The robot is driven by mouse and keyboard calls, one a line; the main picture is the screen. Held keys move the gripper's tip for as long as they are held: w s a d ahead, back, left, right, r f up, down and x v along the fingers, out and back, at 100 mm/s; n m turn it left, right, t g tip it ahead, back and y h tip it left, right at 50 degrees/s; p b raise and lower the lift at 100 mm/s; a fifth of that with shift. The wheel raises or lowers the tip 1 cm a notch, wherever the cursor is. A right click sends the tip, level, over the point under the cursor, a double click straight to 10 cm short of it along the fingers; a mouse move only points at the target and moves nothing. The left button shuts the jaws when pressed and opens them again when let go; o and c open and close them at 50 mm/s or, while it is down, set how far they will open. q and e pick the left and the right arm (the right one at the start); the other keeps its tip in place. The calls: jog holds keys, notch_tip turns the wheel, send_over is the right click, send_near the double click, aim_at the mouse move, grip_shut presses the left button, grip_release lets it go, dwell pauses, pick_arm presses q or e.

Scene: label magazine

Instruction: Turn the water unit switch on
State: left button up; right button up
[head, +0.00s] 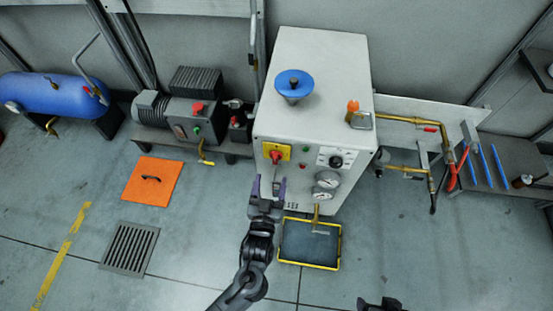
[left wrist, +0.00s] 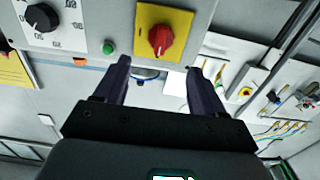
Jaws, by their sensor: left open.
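The water unit (head: 290,105) is a white cabinet standing in the middle of the head view. Its red rotary switch (head: 276,157) sits on a yellow plate (head: 285,149) at the upper left of the front panel. My left gripper (head: 269,184) is open and empty in front of the panel, just below the switch in the picture. In the left wrist view the red switch (left wrist: 161,39) shows ahead of the two fingertips (left wrist: 159,66), between their lines and apart from them. A dark part at the bottom edge of the head view appears to be my right gripper (head: 380,304), mostly cut off.
A green button (head: 305,149), a black dial (head: 336,162) and gauges (head: 327,180) are close to the switch. A yellow-rimmed tray (head: 310,264) lies on the floor below. A pump (head: 190,108) stands left and brass pipes (head: 400,119) run right. The front floor is mostly clear.

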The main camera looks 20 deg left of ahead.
aim_at(275, 160)
pick_arm(q)
jog(key=b+x, duration=0.2)
jog(key=x, duration=0.4)
jog(key=shift+w+a, duration=0.15)
jog(key=shift+w, duration=0.2)
jog(key=shift+b+x, duration=0.5)
jog(key=shift+x, duration=0.3)
jog(key=shift+w, duration=0.1)
jog(key=shift+c, duration=0.5)
jog(key=c, duration=1)
jog(key=shift+o, duration=0.2)
